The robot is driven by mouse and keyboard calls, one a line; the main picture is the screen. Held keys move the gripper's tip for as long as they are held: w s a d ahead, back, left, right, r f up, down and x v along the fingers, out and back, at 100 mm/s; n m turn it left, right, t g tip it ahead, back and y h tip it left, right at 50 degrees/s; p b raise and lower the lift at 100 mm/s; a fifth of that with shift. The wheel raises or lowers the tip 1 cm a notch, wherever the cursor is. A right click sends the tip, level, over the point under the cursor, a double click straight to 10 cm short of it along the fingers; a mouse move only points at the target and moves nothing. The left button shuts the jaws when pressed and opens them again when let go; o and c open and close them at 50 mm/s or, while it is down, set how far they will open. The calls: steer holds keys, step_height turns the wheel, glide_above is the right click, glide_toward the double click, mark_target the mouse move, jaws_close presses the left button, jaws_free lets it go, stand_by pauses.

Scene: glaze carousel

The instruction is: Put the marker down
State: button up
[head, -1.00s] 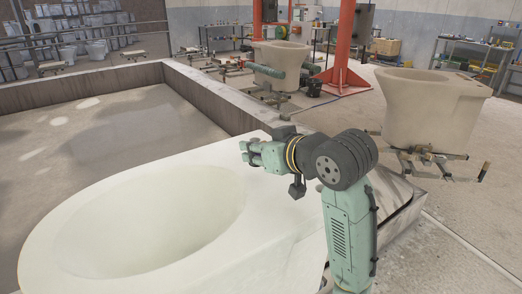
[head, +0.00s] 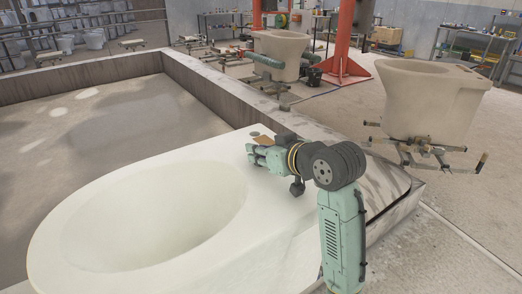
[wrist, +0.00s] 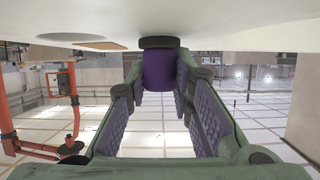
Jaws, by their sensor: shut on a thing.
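The marker (wrist: 158,72) is a short purple cylinder with a dark end, seen between my fingertips in the wrist view, which looks upside down. My gripper (wrist: 158,85) is shut on it. The marker's dark end is at or very close to a white surface; I cannot tell whether it touches. In the head view my gripper (head: 256,155) is low over the flat rear part of the large white ceramic piece (head: 215,150). The marker is mostly hidden there by the fingers.
A small tan patch (head: 263,140) and a grey-green disc (head: 254,133) lie on the white piece just beyond my gripper. The wide bowl opening is to the left. A low wall (head: 215,95) runs behind. Beige ceramic pieces (head: 430,105) stand on frames farther back.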

steer(key=o, duration=0.9)
steer(key=shift+f, duration=0.1)
steer(key=shift+o, duration=0.2)
steer(key=b+v, duration=0.3)
steer(key=v, duration=0.9)
steer(key=shift+d, duration=0.1)
steer(key=shift+s, duration=0.1)
